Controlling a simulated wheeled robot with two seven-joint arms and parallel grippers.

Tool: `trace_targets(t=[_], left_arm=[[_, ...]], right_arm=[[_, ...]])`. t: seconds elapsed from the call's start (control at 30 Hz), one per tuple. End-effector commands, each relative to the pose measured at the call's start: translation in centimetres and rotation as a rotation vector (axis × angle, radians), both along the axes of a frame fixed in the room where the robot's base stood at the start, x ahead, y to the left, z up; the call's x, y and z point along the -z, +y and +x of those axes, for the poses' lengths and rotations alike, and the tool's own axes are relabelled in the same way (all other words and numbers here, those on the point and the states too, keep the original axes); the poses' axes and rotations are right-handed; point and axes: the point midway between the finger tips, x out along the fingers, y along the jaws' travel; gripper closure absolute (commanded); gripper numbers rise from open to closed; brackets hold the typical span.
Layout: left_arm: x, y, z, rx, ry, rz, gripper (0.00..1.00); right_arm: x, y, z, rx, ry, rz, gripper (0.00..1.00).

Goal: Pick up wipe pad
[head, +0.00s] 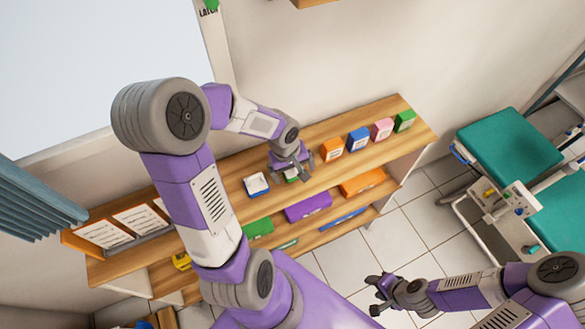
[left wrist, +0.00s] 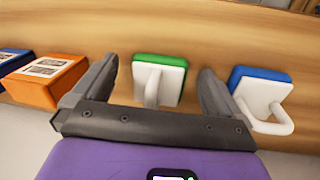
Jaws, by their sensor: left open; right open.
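A green wipe pad with a white plate and handle (left wrist: 158,80) lies on the shelf top between the two fingers of my left gripper in the left wrist view. My left gripper (head: 291,170) is open, and nothing is clamped in it. In the head view it hangs over the shelf top and hides most of the green pad (head: 291,176). A similar blue-and-white pad with a handle (left wrist: 262,92) lies just right of the fingers; in the head view it is to the left (head: 256,184). My right gripper (head: 377,291) is open and empty over the floor.
Orange (head: 332,149), blue (head: 358,139), pink (head: 382,129) and green (head: 404,121) boxes stand along the wooden shelf top (head: 330,183). Purple (head: 308,206) and orange (head: 362,182) boxes lie lower. Paper holders (head: 103,233) stand left. A teal dental chair (head: 508,147) stands right.

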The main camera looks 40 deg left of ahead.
Motion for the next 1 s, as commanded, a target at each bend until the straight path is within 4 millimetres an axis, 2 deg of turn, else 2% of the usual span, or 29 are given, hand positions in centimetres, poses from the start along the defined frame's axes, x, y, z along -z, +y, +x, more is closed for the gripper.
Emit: trace_targets(t=[0.03, 0.37, 0.43, 0.47, 0.67, 0.77, 1.0], left_arm=[[0.0, 0.0, 0.0, 0.000, 0.000, 0.000, 0.05], [0.0, 0.0, 0.0, 0.000, 0.000, 0.000, 0.55], [0.0, 0.0, 0.0, 0.000, 0.000, 0.000, 0.58], [-0.1, 0.0, 0.0, 0.001, -0.001, 0.001, 0.63], [-0.2, 0.0, 0.0, 0.000, -0.001, 0.001, 0.63], [-1.0, 0.1, 0.1, 0.000, -0.003, 0.003, 0.76], [-5.7, 0.1, 0.1, 0.000, -0.007, 0.004, 0.77]], right_arm=[[0.0, 0.0, 0.0, 0.000, 0.000, 0.000, 0.52], [0.0, 0.0, 0.0, 0.000, 0.000, 0.000, 0.52], [0.0, 0.0, 0.0, 0.000, 0.000, 0.000, 0.52], [0.0, 0.0, 0.0, 0.000, 0.000, 0.000, 0.52], [0.0, 0.0, 0.0, 0.000, 0.000, 0.000, 0.52], [-0.2, 0.0, 0.0, 0.000, 0.000, 0.000, 0.52], [-1.2, 0.0, 0.0, 0.000, 0.000, 0.000, 0.52]])
